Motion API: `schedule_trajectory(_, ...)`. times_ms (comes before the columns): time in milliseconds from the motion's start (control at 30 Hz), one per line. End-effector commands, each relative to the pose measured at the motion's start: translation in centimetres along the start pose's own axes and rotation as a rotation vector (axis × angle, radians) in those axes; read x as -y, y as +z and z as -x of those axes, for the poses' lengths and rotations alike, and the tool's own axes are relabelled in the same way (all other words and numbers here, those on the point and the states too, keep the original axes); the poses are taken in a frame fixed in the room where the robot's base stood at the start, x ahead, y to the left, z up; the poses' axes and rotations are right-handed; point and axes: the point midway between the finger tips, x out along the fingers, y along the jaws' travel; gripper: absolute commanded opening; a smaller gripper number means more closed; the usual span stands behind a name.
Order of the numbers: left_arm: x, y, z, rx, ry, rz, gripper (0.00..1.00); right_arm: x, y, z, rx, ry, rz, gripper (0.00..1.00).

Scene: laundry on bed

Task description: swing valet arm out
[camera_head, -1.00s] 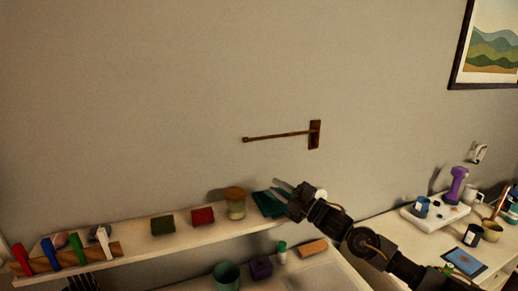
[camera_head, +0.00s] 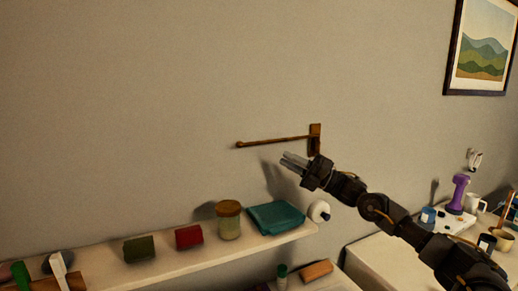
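The valet arm (camera_head: 272,142) is a thin brown rod with a knob at its left end. It runs left from a small brown wall plate (camera_head: 315,140) and looks to lie close along the grey wall. My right gripper (camera_head: 292,160) comes in from the lower right, with its fingers pointing left just below the rod near the plate. A gap shows between the rod and the fingers. The fingers are small and close together, and I cannot tell whether they are open or shut. My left gripper is not in view.
A shelf (camera_head: 180,252) below holds a teal folded cloth (camera_head: 276,218), a jar (camera_head: 228,221), a red block (camera_head: 189,237) and a green block (camera_head: 139,249). A white roll (camera_head: 319,211) is at its right end. A cluttered desk (camera_head: 385,262) stands right. The wall around the rod is clear.

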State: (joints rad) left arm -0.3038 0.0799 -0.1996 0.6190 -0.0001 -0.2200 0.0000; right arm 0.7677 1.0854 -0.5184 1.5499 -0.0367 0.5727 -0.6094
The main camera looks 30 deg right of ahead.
Motion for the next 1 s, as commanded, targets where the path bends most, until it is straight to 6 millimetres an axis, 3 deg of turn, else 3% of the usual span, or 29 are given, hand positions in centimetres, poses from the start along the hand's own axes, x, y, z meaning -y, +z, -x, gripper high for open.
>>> schedule_trajectory(200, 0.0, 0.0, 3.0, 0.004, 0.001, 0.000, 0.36, -0.8, 0.3, -4.0, 0.001, 0.004, -0.002, 0.20)
schedule_trajectory(500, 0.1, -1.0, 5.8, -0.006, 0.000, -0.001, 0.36, -0.4, 0.2, -8.8, 0.000, 0.000, -0.003, 0.20)
schedule_trajectory(700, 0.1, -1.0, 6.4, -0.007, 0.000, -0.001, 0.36, -0.1, 0.1, -10.0, 0.000, -0.001, -0.001, 0.20)
schedule_trajectory(1000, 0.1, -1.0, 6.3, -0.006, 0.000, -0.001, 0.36, 0.0, 0.0, -10.1, 0.000, -0.001, 0.000, 0.18)
